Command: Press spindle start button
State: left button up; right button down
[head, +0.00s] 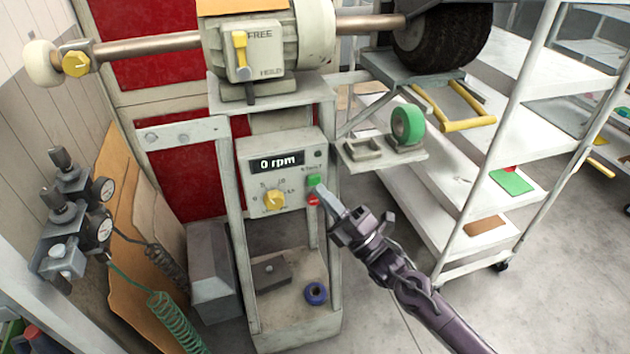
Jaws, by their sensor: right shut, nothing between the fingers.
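The spindle machine's control panel (248,190) faces me in the middle of the head view. Its display (276,162) reads 0 rpm. A green button (314,181) sits at the panel's right side, with a red button (313,199) just below it. A yellow knob (275,199) is to their left. My right gripper (326,193) is shut and empty, its tips close to the right of the two buttons. I cannot tell whether the tips touch either button. My left gripper is not in view.
Above the panel is the spindle housing (313,30) with a yellow lever (240,50) beside the word FREE. A dark brush (440,40) is on the shaft's right. A small shelf (385,160) holds a green roll (407,124). A white rack (480,150) stands right; gauges (103,190) are left.

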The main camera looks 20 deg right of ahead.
jog(key=shift+w, duration=0.1)
jog(key=shift+w+b, duration=0.35)
jog(key=shift+w, duration=0.2)
dwell(0.6)
jog(key=shift+w+d+b, duration=0.2)
jog(key=shift+d+b, duration=0.05)
jog(key=shift+b, duration=0.3)
jog(key=shift+s+d+f, duration=0.1)
dwell(0.5)
jog(key=shift+s+a+f, duration=0.3)
jog(key=shift+s+a, duration=0.1)
jog(key=shift+s, duration=0.3)
